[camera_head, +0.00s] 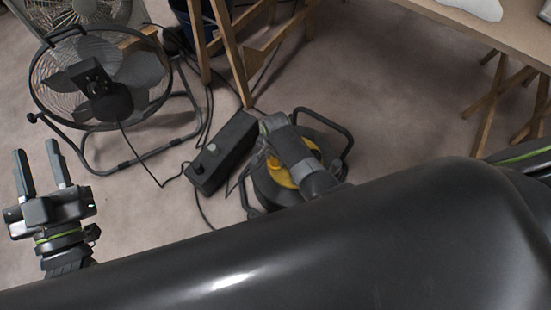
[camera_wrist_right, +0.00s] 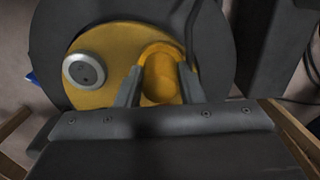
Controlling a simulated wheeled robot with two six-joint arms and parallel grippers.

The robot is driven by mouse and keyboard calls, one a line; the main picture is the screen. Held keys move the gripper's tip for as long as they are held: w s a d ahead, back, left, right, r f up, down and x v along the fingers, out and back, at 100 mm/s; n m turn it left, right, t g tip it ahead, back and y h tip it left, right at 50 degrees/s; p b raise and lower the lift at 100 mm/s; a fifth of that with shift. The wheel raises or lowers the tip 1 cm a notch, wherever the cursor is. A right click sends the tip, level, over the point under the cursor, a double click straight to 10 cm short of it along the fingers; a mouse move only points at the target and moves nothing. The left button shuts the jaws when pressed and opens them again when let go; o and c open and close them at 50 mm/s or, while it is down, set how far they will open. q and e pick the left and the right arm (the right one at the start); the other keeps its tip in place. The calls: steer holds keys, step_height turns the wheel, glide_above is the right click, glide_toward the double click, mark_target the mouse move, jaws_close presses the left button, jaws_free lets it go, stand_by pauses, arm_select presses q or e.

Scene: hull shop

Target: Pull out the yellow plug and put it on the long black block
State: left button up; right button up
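The yellow plug (camera_wrist_right: 162,80) stands in the yellow face (camera_wrist_right: 112,42) of a dark cable reel, seen in the right wrist view. My right gripper (camera_wrist_right: 160,76) has one finger on each side of the plug, close against it, and looks shut on it. In the head view my right arm covers part of the reel (camera_head: 273,195), and the right fingertips are hidden. The long black block (camera_head: 231,141) lies on the floor just left of the reel. My left gripper (camera_head: 40,168) is open and empty at the far left, away from both.
A round grey socket or plug (camera_wrist_right: 85,70) sits on the reel face beside the yellow plug. A floor fan (camera_head: 103,83), cables and wooden trestle legs (camera_head: 232,52) stand behind the block. A large dark glossy shape (camera_head: 330,245) fills the foreground. Floor right of the reel is clear.

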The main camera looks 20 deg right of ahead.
jaws_close()
steer(key=shift+r+p, duration=3.05)
steer(key=shift+p, duration=0.3)
